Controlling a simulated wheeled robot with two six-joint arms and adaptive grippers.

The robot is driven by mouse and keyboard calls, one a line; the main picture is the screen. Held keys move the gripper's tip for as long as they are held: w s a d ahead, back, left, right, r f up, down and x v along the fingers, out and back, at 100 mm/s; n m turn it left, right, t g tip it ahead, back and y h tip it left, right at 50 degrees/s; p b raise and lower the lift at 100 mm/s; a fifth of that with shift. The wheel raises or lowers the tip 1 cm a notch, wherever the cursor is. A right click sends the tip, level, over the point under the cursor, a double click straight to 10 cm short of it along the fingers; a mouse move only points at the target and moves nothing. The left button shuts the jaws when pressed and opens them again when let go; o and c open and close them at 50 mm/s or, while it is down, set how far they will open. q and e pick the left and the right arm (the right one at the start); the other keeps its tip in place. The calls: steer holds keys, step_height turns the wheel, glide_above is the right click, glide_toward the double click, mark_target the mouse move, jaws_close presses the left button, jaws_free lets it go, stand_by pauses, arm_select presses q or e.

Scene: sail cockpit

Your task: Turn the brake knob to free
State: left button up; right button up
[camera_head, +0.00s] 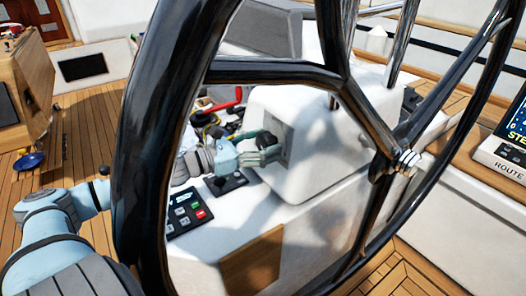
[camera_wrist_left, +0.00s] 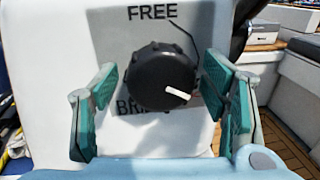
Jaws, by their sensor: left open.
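The brake knob (camera_wrist_left: 158,78) is round and black with a ribbed rim, on a grey plate of a white housing. Its white pointer mark aims right and slightly down. The word FREE stands above the knob; a lower label beginning BR is partly hidden behind it. My left gripper (camera_head: 268,150) is open at the housing's left face in the head view. In the left wrist view its two green-padded fingers stand on either side of the knob, with gaps visible. My right gripper is not in view.
A large black steering wheel (camera_head: 152,150) stands in front, its rim and spokes crossing the view before my left arm. The white housing (camera_head: 325,140) sits on a console with a button panel (camera_head: 187,212). A red handle (camera_head: 222,102) and ropes lie behind my gripper.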

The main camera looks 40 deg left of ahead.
arm_select(q)
steer(key=shift+r, duration=0.1)
steer(key=c, duration=1.1)
steer(key=shift+c, duration=0.2)
